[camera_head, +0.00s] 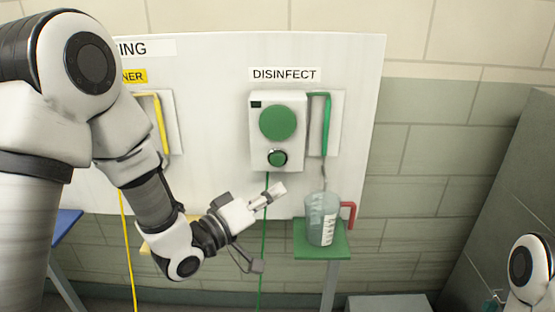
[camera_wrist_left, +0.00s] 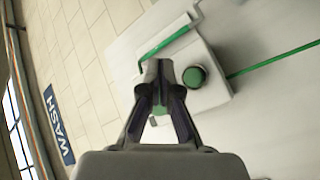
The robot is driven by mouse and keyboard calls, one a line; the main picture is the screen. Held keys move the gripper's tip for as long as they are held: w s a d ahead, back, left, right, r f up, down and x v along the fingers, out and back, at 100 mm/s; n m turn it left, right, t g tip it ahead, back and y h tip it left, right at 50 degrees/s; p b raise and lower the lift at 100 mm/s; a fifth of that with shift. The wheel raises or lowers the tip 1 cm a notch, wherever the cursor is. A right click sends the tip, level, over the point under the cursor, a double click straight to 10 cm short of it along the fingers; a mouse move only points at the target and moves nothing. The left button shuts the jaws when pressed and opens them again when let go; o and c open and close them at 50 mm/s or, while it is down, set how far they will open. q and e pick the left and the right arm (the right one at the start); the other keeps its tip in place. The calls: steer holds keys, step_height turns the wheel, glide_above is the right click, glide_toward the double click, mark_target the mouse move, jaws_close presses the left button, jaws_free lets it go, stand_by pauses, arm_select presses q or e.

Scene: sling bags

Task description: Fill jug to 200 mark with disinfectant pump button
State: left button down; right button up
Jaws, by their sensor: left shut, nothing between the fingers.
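The disinfectant dispenser (camera_head: 258,150) is a white box under a DISINFECT label, with a large green disc (camera_head: 278,123) and a small round green button (camera_head: 278,157) below it. The button also shows in the left wrist view (camera_wrist_left: 194,77). A green spout (camera_head: 326,125) hangs to its right. A clear jug (camera_head: 320,225) with a red handle stands upright below the spout. A thin streak runs between the spout and the jug; the fill level is unclear. My left gripper (camera_head: 279,189) is shut and empty, below the button and apart from it in the picture.
The jug stands on a green shelf (camera_head: 310,254). A green hose (camera_head: 264,215) hangs below the dispenser. A yellow spout (camera_head: 160,125) is on the panel at left, partly behind my left arm. Part of my right arm shows at lower right.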

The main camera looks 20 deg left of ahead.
arm_select(q)
steer(key=p, duration=0.1)
glide_toward(284, 161)
steer(key=w+d, duration=0.3)
steer(key=d, duration=0.1)
steer(key=shift+w+r, duration=0.15)
steer(key=shift+w, duration=0.5)
stand_by(0.7)
steer(key=shift+w+a, duration=0.1)
steer(key=shift+w, duration=0.25)
steer(key=shift+w+a+p, duration=0.15)
steer(key=shift+w+p, duration=0.15)
steer(key=shift+w, duration=0.15)
stand_by(0.5)
stand_by(3.7)
steer(key=shift+s+d, duration=0.3)
steer(key=shift+s, duration=0.55)
